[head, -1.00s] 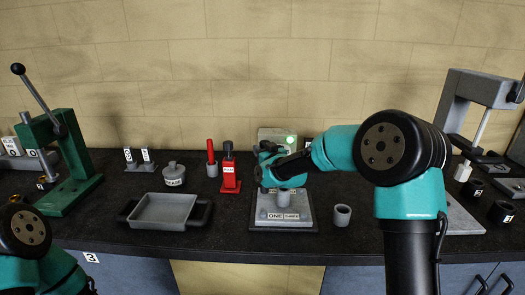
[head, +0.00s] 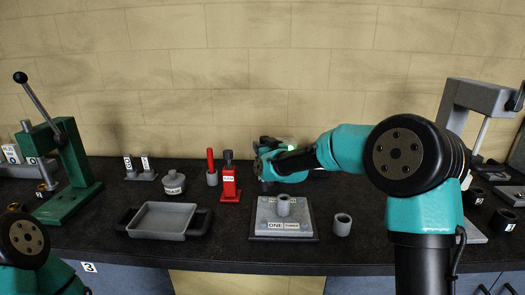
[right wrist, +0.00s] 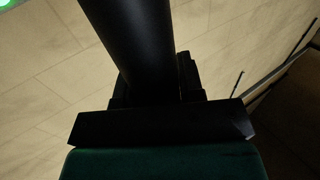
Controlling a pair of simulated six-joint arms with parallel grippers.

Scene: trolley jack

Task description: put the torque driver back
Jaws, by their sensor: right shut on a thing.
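My right gripper (head: 264,152) is at the back of the bench, above and behind the grey plate marked ONE (head: 270,232); its fingers are hard to make out there. In the right wrist view its black jaws (right wrist: 152,98) are shut on a thick black cylinder (right wrist: 125,38), which looks like the torque driver's handle. The driver's tip is hidden in both views. A red stand (head: 229,186) with a white label and a dark top is left of the gripper. My left gripper is not in view; only part of that arm shows at the lower left.
A grey cup (head: 212,179) with a red-handled tool, a lidded grey pot (head: 173,184) and a tray (head: 162,233) are to the left. A grey ring (head: 342,225) lies right of the plate. A green lever press (head: 66,200) is far left, a grey press (head: 480,97) far right.

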